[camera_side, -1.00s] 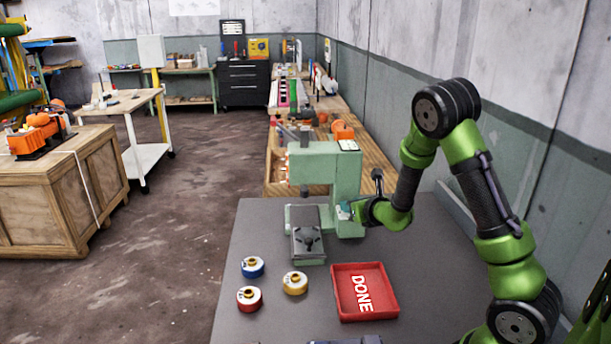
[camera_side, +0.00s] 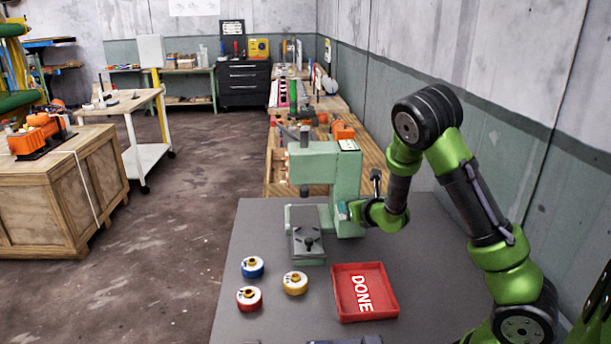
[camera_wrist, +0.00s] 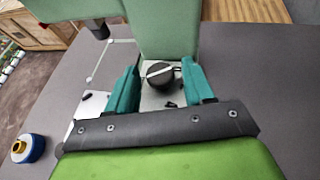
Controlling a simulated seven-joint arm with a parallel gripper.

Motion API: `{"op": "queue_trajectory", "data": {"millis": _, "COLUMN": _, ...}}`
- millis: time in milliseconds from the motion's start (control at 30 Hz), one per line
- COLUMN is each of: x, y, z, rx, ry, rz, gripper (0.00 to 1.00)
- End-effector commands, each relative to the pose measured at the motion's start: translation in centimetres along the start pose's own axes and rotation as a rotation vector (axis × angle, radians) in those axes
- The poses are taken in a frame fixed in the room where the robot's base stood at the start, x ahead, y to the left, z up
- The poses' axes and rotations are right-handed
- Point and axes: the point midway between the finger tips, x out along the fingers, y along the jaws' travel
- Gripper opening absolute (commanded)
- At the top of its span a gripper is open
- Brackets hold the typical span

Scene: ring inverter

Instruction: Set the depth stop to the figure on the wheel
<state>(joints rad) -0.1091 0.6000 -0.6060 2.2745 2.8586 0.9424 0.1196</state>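A pale green press (camera_side: 318,165) stands at the back of the grey table. In the wrist view a round black knob (camera_wrist: 160,75) with a white line across its top sits at the foot of the green column (camera_wrist: 168,28). The teal fingers of my gripper (camera_wrist: 160,68) are open on either side of this knob, with a visible gap on each side. In the side view my gripper (camera_side: 345,211) is at the press's right side. Blue (camera_side: 252,267), yellow (camera_side: 295,283) and red (camera_side: 249,298) wheels stand on the table; their markings are too small to read.
The grey table (camera_side: 245,230) is clear left of the press.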

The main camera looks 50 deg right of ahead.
Motion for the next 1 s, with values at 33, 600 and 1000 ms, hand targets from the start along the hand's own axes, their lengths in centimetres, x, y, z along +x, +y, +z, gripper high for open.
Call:
{"op": "queue_trajectory", "data": {"millis": 33, "x": 0.0, "y": 0.0, "z": 0.0, "rx": 0.0, "ry": 0.0, "rz": 0.0, "gripper": 0.58}}
{"op": "queue_trajectory", "data": {"millis": 600, "x": -4.2, "y": 0.2, "z": 0.1, "rx": -0.001, "ry": -0.002, "rz": 0.004, "gripper": 0.58}}
{"op": "queue_trajectory", "data": {"millis": 1000, "x": -7.5, "y": 0.1, "z": 0.0, "rx": -0.001, "ry": -0.001, "rz": 0.002, "gripper": 0.58}}
